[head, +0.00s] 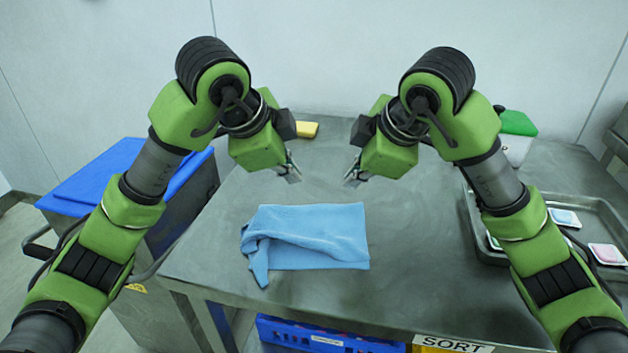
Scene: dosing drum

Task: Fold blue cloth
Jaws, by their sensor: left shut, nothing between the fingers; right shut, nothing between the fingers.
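The blue cloth (315,238) lies on the metal table, left of its middle. Its right part is flat with straight edges. Its left part is wrinkled and partly doubled over, with a corner pointing towards the table's front edge. My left gripper (293,174) is above the table, beyond the cloth's far edge, shut and empty. My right gripper (350,180) is also beyond the cloth, near its far right corner, shut and empty. Neither gripper touches the cloth.
The metal table (420,270) is clear right of the cloth. A tray (475,232) with several small coloured packs stands at the right. A yellow block (307,129) and a green-topped white container (518,124) stand at the back. A blue-lidded bin (105,180) stands left of the table.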

